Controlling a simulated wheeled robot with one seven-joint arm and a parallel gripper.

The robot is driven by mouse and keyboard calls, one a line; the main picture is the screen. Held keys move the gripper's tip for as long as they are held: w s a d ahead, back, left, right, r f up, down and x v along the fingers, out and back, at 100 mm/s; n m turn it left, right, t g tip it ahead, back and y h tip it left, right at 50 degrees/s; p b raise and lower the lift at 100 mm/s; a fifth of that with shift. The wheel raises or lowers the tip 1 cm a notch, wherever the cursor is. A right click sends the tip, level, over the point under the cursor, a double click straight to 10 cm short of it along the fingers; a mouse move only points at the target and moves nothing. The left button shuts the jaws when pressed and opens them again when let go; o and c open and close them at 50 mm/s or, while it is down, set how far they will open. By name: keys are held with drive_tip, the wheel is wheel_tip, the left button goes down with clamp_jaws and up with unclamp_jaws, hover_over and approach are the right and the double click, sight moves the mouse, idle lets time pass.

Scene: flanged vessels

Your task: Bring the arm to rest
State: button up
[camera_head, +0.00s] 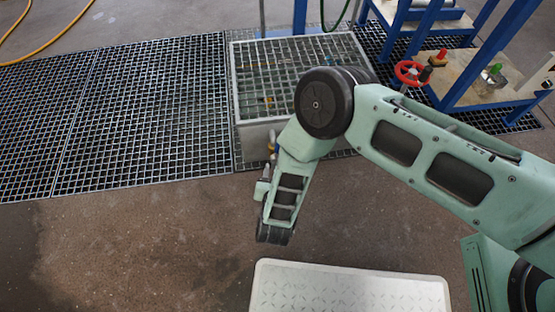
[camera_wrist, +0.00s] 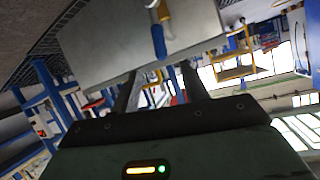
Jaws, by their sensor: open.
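My green arm (camera_head: 430,160) reaches in from the right in the head view, bends at a black round joint and slopes down to a dark wrist end above the floor. The fingers of my gripper cannot be made out there. In the wrist view my gripper (camera_wrist: 162,82) shows two dark fingers spread apart, with nothing held between them. Beyond the fingertips is a grey panel (camera_wrist: 110,45) with a blue-handled valve (camera_wrist: 160,42) on it. The exact gap between fingers and panel cannot be told.
A grating-topped metal box (camera_head: 255,80) stands behind the arm on floor grating (camera_head: 140,110). A blue-framed bench (camera_head: 470,85) with a red handwheel (camera_head: 408,72) is at the back right. Bare floor (camera_head: 140,245) lies at front left. A yellow hose (camera_head: 50,52) is far left.

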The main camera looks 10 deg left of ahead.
drive_tip(key=shift+s+r, duration=0.15)
drive_tip(key=shift+s, duration=0.25)
drive_tip(key=w+a+r+n+g+y, duration=0.2)
drive_tip(key=a+r+g+y, duration=0.15)
drive_tip(key=r, duration=0.75)
drive_tip(key=w+a+r+n+g+y, duration=0.1)
drive_tip(key=a+r+n+g+y, duration=0.2)
drive_tip(key=r, duration=0.8)
drive_tip(key=s+d+r+n+g+h, duration=0.2)
drive_tip(key=s+d+r+g, duration=0.35)
drive_tip(key=r, duration=0.55)
drive_tip(key=s+d+r+n+h, duration=0.15)
drive_tip(key=s+d+r, duration=0.35)
drive_tip(key=d, duration=0.5)
drive_tip(key=s+d+r+h, duration=0.3)
drive_tip(key=s+d, duration=0.3)
drive_tip(key=d, duration=0.4)
wheel_tip(320, 180, up, 32)
drive_tip(key=g+p, duration=0.1)
drive_tip(key=p, duration=3.1)
drive_tip(key=shift+s+d+r+h+p, duration=0.15)
drive_tip(key=shift+s+r+h+p, duration=0.15)
drive_tip(key=shift+s+p, duration=0.1)
